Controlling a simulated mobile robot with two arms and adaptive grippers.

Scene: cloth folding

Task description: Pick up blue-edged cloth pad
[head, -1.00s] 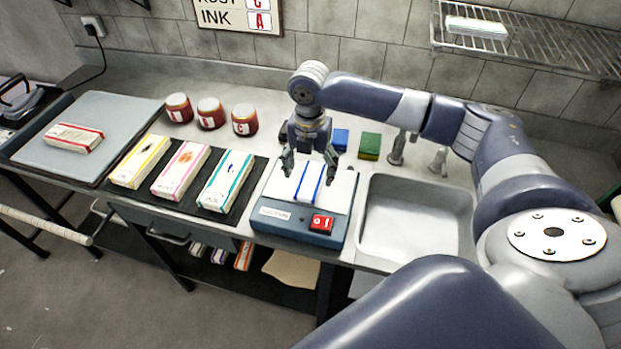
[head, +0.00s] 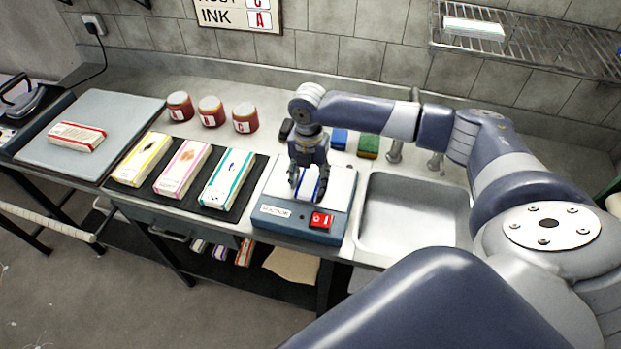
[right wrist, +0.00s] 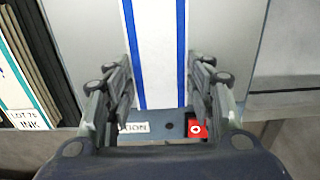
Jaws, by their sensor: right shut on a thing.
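The blue-edged cloth pad (head: 309,187), white with blue stripes along its long edges, is on the pale top of a blue device (head: 275,224) with a red switch. My right gripper (head: 308,194) has come down over the pad, one finger on each side, and is shut on it. The right wrist view shows the pad (right wrist: 160,45) running lengthwise between the fingers. Whether the pad's underside is clear of the device top cannot be told. My left gripper is not in view.
Yellow-, pink- and teal-edged pads (head: 185,168) lie on a dark mat to the left. Red jars (head: 211,111) stand behind. A sink (head: 413,215) is on the right. A red-edged pad (head: 76,136) lies on a grey board. Blue and green blocks (head: 368,146) sit behind the device.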

